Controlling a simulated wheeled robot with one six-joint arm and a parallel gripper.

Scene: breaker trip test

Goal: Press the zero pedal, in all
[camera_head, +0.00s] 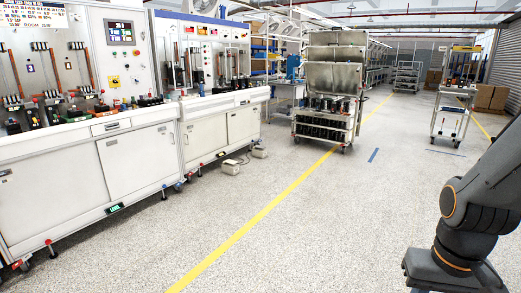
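Two small beige pedal-like boxes lie on the floor in front of the right-hand test bench. The nearer box (231,167) has a dark cable beside it. The farther box (259,152) is a little to its right. Both are too small to read any marking, so I cannot tell which one is the zero pedal. My gripper is out of view; only dark links of my arm show at the right edge, well apart from the boxes.
White test benches (140,160) on small feet line the left side. A wheeled metal cart (330,90) stands beyond the boxes, and a smaller trolley (453,100) is at the back right. The speckled floor with a yellow line (270,207) is clear in the middle.

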